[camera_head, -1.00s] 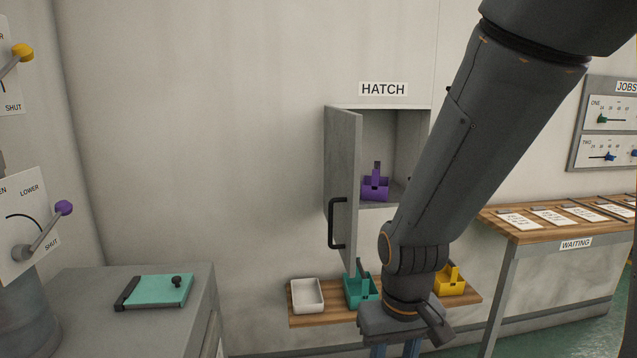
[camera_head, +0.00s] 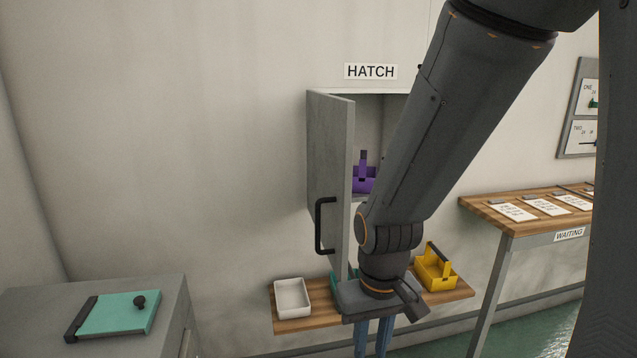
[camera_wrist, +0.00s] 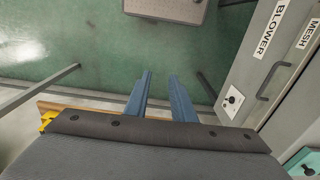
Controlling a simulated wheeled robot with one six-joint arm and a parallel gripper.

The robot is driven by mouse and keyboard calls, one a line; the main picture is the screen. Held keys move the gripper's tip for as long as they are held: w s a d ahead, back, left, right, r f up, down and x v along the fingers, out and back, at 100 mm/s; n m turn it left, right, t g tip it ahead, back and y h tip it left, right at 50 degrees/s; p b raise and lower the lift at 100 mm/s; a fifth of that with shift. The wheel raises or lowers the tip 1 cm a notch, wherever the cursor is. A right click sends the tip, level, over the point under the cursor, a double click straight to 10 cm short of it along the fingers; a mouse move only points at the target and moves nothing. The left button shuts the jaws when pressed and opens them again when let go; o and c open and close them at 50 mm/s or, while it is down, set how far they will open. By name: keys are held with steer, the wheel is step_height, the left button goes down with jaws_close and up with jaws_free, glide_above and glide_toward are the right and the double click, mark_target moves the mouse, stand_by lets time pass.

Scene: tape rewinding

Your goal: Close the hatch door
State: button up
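The hatch door (camera_head: 330,165) is a grey panel hinged at the left of the hatch opening (camera_head: 370,125). It stands open, swung out toward me, with a black handle (camera_head: 320,225) on its outer face. A purple carrier (camera_head: 363,180) sits inside the hatch, partly hidden by my arm. My gripper (camera_head: 373,345) is in front of the shelf below the hatch, to the right of the door, pointing down. Its two blue fingers (camera_wrist: 160,95) are apart with nothing between them in the wrist view. I cannot see it touching the door.
The wooden shelf (camera_head: 300,324) below the hatch bears a white tray (camera_head: 292,298), a yellow carrier (camera_head: 436,270) and a mostly hidden teal carrier. A grey cabinet (camera_head: 150,310) stands at the left. The waiting table (camera_head: 490,209) is at the right.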

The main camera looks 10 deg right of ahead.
steer(key=w+a+r, duration=0.1)
steer(key=w+r, duration=0.1)
steer(key=w, duration=0.1)
steer(key=w+a+r+h, duration=0.1)
steer(key=w+a+r, duration=0.1)
steer(key=r, duration=0.1)
steer(key=w+a+r+h, duration=0.1)
steer(key=w+r, duration=0.2)
steer(key=shift+w+a+r+t, duration=0.1)
steer(key=shift+w+a+t, duration=0.25)
steer(key=shift+t, duration=0.05)
jaws_close()
steer(key=w+a+r+m+t+h, duration=0.1)
steer(key=w+a+r+t+h, duration=0.2)
steer(key=r, duration=0.4)
steer(key=w+a+r+h, duration=0.1)
steer(key=w+a+r, duration=0.3)
steer(key=w+r, duration=0.2)
steer(key=p, duration=0.3)
glide_toward(337, 236)
step_height(337, 236, down, 3)
steer(key=w, duration=0.1)
steer(key=shift+w+d+f, duration=0.1)
steer(key=shift+w+d, duration=0.05)
steer(key=shift+d, duration=0.35)
steer(key=shift+w+d+f, duration=0.1)
steer(key=shift+w+d, duration=0.05)
steer(key=shift+d, duration=0.4)
